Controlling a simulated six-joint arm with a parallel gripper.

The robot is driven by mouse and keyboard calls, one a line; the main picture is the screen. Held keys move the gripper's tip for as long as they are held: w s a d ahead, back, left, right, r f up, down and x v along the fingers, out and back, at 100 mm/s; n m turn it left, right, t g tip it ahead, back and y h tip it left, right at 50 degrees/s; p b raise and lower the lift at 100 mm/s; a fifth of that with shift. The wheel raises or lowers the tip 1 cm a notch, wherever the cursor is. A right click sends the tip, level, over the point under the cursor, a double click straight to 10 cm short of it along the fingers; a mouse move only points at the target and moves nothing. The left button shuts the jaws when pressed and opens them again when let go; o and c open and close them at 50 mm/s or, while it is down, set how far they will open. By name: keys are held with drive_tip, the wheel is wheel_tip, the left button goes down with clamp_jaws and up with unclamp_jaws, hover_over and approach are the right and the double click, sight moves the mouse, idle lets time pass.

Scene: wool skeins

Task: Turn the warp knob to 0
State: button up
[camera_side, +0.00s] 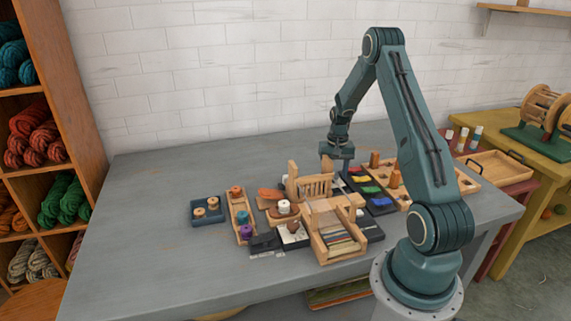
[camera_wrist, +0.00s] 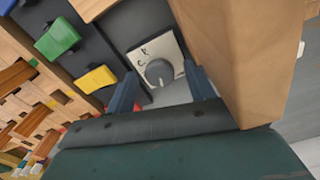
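A grey round knob (camera_wrist: 159,73) sits on a pale square plate (camera_wrist: 141,56) with dark markings in the wrist view. The markings are too small to read surely, and I cannot tell whether this is the warp knob. My gripper (camera_wrist: 161,68) is open, with one finger on each side of the knob and no visible contact. In the side view my gripper (camera_side: 338,160) points down behind the wooden loom (camera_side: 338,232), and this knob is hidden there. Another pale plate (camera_side: 291,237) with a brownish knob (camera_side: 294,227) stands left of the loom.
A large wooden block (camera_wrist: 235,60) rises close to the right finger. Green (camera_wrist: 58,38) and yellow (camera_wrist: 96,79) tabs lie on a dark panel at left. A spool tray (camera_side: 243,225) stands left of the loom. The table's left side is clear.

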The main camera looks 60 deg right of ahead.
drive_tip(key=shift+r, duration=0.15)
wheel_tip(320, 180, up, 14)
drive_tip(key=shift+f, duration=0.25)
idle(0.7)
drive_tip(key=m, duration=0.4)
drive_tip(key=shift+m, duration=0.3)
drive_tip(key=shift+f, duration=0.15)
wheel_tip(320, 180, down, 14)
drive_tip(key=shift+r, duration=0.2)
idle(0.8)
drive_tip(key=c, duration=1)
